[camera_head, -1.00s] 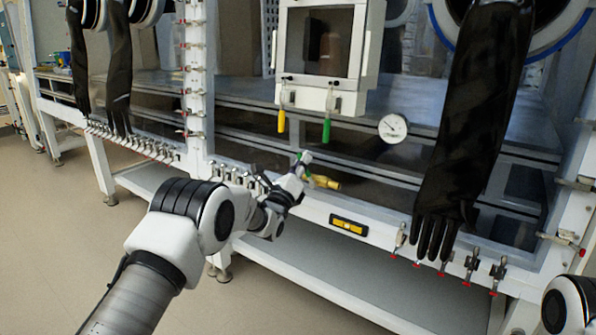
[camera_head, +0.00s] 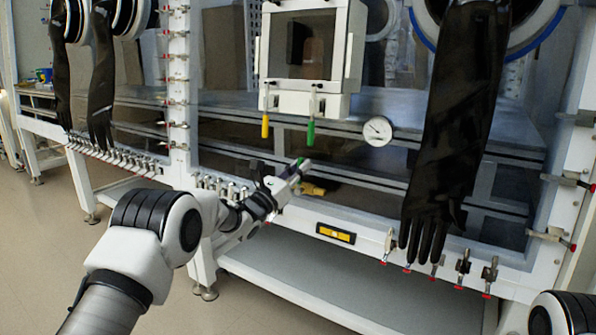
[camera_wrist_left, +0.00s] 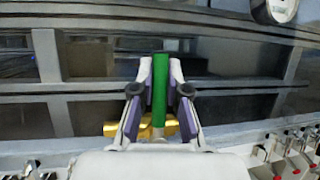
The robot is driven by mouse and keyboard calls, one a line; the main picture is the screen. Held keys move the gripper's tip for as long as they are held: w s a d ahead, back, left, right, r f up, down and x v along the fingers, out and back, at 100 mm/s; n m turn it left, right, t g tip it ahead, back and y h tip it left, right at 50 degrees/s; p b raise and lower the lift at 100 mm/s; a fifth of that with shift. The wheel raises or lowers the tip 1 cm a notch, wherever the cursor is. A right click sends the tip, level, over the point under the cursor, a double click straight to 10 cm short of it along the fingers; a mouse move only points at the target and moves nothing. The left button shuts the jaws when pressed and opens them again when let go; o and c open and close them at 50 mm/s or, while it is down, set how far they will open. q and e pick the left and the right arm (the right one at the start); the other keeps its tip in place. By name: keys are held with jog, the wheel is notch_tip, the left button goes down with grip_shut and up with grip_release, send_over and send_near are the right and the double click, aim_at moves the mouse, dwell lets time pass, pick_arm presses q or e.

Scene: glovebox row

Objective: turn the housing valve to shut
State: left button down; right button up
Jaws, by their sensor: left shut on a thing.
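The housing valve has a brass body (camera_wrist_left: 172,127) and a green lever handle (camera_wrist_left: 160,85). In the left wrist view the lever points straight up the picture, crosswise to the brass body. My left gripper (camera_wrist_left: 160,92) is shut on the lever, one finger on each side. In the head view the gripper (camera_head: 292,173) is at the front lower edge of the glovebox and partly hides the valve. The brass body (camera_head: 312,189) shows just right of the fingers, and a bit of green shows at their tips. My right gripper is out of view.
A black glove (camera_head: 445,150) hangs right of the valve. A round gauge (camera_head: 378,131), a yellow handle (camera_head: 265,126) and a green handle (camera_head: 311,132) are above it. A yellow level (camera_head: 336,234) and several small toggle clamps line the front rail.

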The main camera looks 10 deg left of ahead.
pick_arm(q)
jog(key=shift+f, duration=0.15)
jog(key=c, duration=1.2)
grip_release()
jog(key=shift+o, duration=0.2)
jog(key=v, duration=1.2)
